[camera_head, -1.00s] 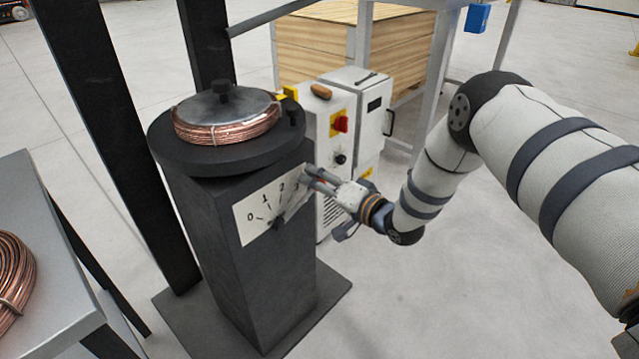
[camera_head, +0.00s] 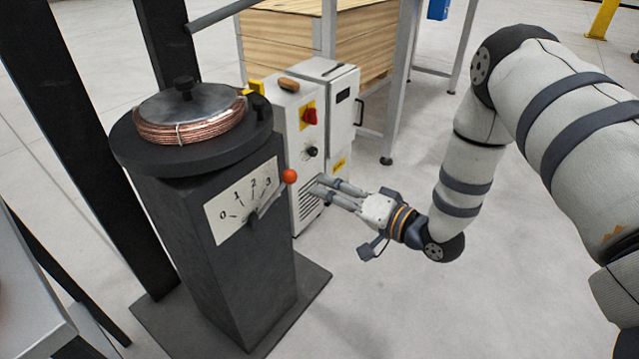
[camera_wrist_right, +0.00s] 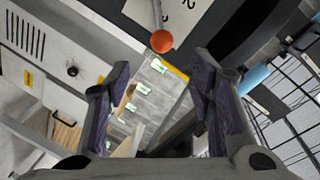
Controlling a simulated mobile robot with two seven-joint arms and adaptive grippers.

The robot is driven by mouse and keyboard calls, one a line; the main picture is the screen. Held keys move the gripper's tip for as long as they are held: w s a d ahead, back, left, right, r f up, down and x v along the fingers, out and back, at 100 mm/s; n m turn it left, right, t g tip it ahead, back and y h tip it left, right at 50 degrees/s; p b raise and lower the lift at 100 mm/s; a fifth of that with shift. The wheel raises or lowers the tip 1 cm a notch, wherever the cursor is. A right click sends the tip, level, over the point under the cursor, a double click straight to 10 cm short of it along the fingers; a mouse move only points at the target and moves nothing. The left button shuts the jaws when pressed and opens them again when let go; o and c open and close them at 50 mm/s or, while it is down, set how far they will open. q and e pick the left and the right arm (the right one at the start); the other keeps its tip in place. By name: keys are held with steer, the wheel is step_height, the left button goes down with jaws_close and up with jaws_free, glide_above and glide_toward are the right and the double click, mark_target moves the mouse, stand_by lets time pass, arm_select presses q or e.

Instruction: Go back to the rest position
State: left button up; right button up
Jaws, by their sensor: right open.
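My right gripper (camera_head: 335,192) is open and empty. It hangs to the right of the dark pedestal (camera_head: 215,275), in front of the white control box, apart from both. The pedestal's white dial plate (camera_head: 243,204) carries the marks 0 to 3. A lever with an orange knob (camera_head: 289,176) points toward the 3 side, and the knob is just left of the fingertips with a gap. In the right wrist view my right gripper's fingers (camera_wrist_right: 160,100) are spread, with the orange knob (camera_wrist_right: 161,41) beyond them. My left gripper is not in view.
A copper tube coil (camera_head: 190,130) lies on the round turntable (camera_head: 195,158) atop the pedestal. The white control box (camera_head: 307,130) with a red switch stands behind. A grey table (camera_head: 28,300) is at lower left. Floor right of the pedestal is clear.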

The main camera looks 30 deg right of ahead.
steer(key=s+a+f+n+g+h+p, duration=0.1)
steer(key=s+a+f+n+g+p, duration=0.15)
steer(key=s+a+f+g, duration=0.4)
steer(key=s+a+f+n+g+h+p, duration=0.1)
steer(key=s+f+g+p, duration=0.15)
steer(key=s, duration=0.65)
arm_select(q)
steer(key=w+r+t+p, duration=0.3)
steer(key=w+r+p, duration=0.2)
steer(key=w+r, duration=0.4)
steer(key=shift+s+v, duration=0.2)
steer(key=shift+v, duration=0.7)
arm_select(e)
steer(key=s+a+r+n+g+h, duration=0.1)
steer(key=s+g, duration=0.3)
steer(key=s, duration=1)
steer(key=s+r+n+g+h, duration=0.1)
steer(key=s+n+g, duration=0.2)
steer(key=s, duration=1.2)
steer(key=shift+s+a+r+g, duration=0.25)
steer(key=shift+a+g, duration=0.15)
steer(key=shift+g, duration=0.8)
